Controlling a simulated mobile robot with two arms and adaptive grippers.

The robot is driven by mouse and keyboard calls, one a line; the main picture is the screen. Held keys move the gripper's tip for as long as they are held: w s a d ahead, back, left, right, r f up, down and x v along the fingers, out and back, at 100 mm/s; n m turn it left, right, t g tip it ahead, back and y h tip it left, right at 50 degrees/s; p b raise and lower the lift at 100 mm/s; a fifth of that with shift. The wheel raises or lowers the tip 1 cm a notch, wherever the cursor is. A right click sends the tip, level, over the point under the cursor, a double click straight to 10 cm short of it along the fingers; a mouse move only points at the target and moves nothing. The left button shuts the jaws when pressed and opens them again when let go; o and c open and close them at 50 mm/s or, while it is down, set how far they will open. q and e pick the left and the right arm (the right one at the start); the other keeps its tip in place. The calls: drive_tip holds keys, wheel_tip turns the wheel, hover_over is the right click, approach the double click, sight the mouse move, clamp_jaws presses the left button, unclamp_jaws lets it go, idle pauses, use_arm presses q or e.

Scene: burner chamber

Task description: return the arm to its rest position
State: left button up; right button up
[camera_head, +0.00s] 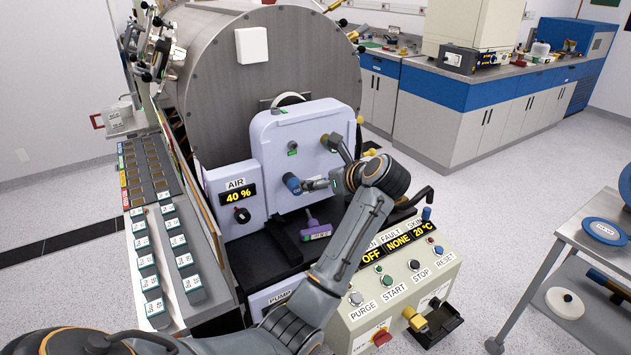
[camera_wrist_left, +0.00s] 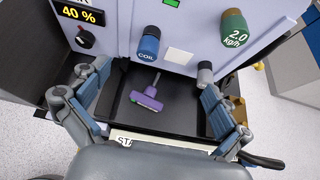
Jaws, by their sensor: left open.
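My left arm reaches up from the bottom of the head view, and its gripper (camera_head: 322,184) is in front of the pale lilac panel (camera_head: 275,140) of the burner chamber. In the left wrist view the two fingers of this gripper (camera_wrist_left: 152,80) stand wide apart with nothing held between them. A blue knob marked COIL (camera_wrist_left: 148,45) is on the panel beyond the fingers; it also shows in the head view (camera_head: 292,184). A purple T-shaped tool (camera_wrist_left: 147,99) lies on the dark tray (camera_wrist_left: 180,112) below the panel. My right gripper does not show.
A button console (camera_head: 405,285) stands right of my forearm, close to it. Rows of labelled switches (camera_head: 165,255) are on the left. A grey side table (camera_head: 575,225) is at the right edge. Open floor (camera_head: 500,200) lies between console and side table.

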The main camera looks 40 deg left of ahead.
use_arm(q)
drive_tip(key=b+v, duration=0.1)
drive_tip(key=v, duration=0.5)
drive_tip(key=shift+d, duration=0.25)
